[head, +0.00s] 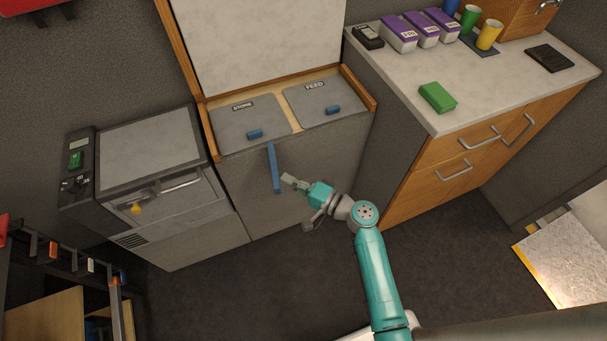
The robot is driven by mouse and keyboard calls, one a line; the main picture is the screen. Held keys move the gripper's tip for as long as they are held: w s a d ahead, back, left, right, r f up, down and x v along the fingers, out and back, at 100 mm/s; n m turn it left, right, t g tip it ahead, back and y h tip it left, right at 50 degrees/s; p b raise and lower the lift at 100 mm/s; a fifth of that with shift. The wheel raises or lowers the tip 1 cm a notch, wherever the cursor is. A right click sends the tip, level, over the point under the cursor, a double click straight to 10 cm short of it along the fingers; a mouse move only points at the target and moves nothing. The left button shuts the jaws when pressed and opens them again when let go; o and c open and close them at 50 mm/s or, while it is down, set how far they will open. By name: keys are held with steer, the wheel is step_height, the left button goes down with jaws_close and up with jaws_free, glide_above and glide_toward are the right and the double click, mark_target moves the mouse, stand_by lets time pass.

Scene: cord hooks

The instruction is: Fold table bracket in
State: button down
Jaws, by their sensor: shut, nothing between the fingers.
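The blue bracket (275,168) is a narrow bar at the front of the grey cabinet (318,165), below its top edge. It appears to stick out from the front face, though its exact angle is hard to tell from above. My gripper (289,181) is shut and empty, just right of the bracket near its lower end. Whether the fingertips touch the bracket I cannot tell. A large pale panel with a wooden edge (188,50) stands raised behind the cabinet top.
The cabinet top has two grey lids, STORE (245,121) and FEED (325,101), with blue handles. A grey appliance (165,180) stands left. A wooden-drawer counter (480,140) on the right carries a green block (437,97), boxes and cups. Dark floor (230,295) is open in front.

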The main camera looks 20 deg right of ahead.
mark_target(278, 191)
steer(key=a, duration=0.3)
steer(key=shift+a+m+t+h, duration=0.5)
steer(key=shift+a+h, duration=0.1)
steer(key=shift+a, duration=0.15)
steer(key=shift+a+m+h, duration=0.3)
steer(key=shift+a+h, duration=0.05)
steer(key=shift+h, duration=0.05)
steer(key=shift+w+a, duration=0.35)
steer(key=shift+a, duration=0.2)
steer(key=shift+w+a+r+m+t+h, duration=0.1)
steer(key=shift+w+a+m+t+h, duration=0.45)
steer(key=shift+w+a+m+h, duration=0.95)
steer(key=shift+w+a+f+m+t+h, duration=0.1)
steer(key=shift+w+a+m+t+h, duration=0.4)
steer(key=shift+w+a+m+h, duration=1.05)
steer(key=shift+w+a+r+m+t+h, duration=0.1)
steer(key=shift+w+a+m+t+h, duration=0.55)
steer(key=shift+w+a+h, duration=1.55)
